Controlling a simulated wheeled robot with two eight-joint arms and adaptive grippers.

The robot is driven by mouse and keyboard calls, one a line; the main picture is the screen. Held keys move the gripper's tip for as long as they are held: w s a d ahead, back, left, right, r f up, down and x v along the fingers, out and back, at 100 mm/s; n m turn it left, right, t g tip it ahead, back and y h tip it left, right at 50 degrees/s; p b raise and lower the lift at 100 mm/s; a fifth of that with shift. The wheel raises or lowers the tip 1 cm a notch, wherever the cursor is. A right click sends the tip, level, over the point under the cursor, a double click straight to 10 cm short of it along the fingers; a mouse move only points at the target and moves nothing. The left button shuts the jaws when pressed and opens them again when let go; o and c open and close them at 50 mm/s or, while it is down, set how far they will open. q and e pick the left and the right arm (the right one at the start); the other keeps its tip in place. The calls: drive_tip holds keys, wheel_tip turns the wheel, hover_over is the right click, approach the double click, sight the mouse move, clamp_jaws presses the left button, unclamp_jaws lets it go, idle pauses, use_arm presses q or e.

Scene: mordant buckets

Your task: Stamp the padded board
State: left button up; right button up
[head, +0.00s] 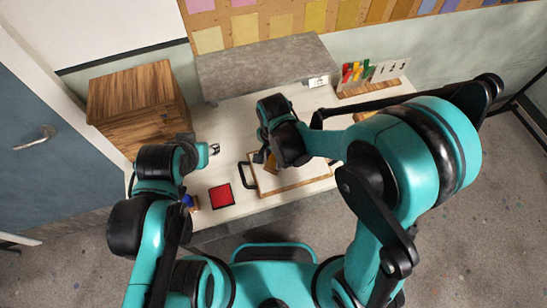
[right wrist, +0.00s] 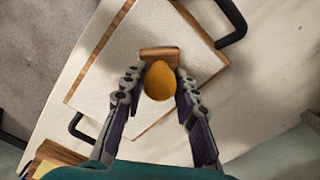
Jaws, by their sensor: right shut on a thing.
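The padded board (head: 307,179) lies on the table, a white sheet with a wooden rim and black handles; its white face (right wrist: 175,100) fills much of the right wrist view. My right gripper (right wrist: 160,88) is shut on a stamp with a round orange-yellow knob (right wrist: 160,80) and wooden base (right wrist: 159,54). The stamp is over the board; I cannot tell whether its base touches. In the head view the right gripper (head: 271,161) hides part of the board. My left gripper (head: 214,149) is left of the board, away from it; its jaws are too small to read.
A red pad (head: 221,195) lies left of the board, with a small blue-topped object (head: 188,201) beside it. A wooden drawer box (head: 137,105) stands at the back left. A grey raised block (head: 260,68) and a rack of coloured objects (head: 356,72) stand at the back.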

drive_tip(key=shift+r+p, duration=2.55)
drive_tip(key=shift+r, duration=0.95)
